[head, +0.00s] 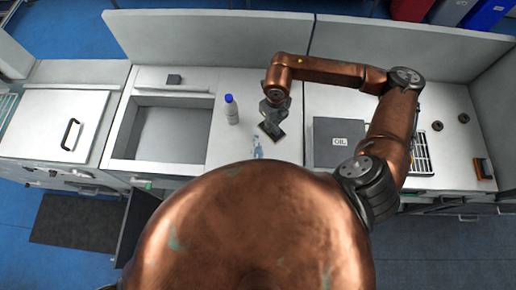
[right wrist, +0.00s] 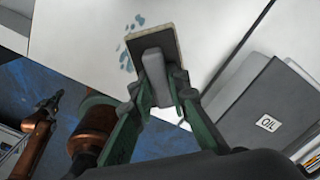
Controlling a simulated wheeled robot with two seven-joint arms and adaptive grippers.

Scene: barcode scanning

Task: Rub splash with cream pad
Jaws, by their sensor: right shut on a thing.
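The pad has a dark top, a cream edge and a grey handle; it shows in the head view (head: 272,131) and the right wrist view (right wrist: 168,39). My right gripper (head: 274,109) is shut on its handle, also in the right wrist view (right wrist: 160,90). The splash (head: 257,148) is a patch of blue-grey drops on the white counter, just below the pad in the head view. In the right wrist view the drops (right wrist: 125,66) lie along the pad's left edge. I cannot tell whether the pad touches the counter. My left gripper (right wrist: 56,100) is small at the left there, its fingers unclear.
A white bottle with a blue cap (head: 231,109) stands left of the pad. A grey box or binder labelled OIL (head: 334,155) lies to the right. A sunken sink (head: 170,135) is at the left. Dark rings (head: 437,126) and a rack (head: 421,153) are farther right.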

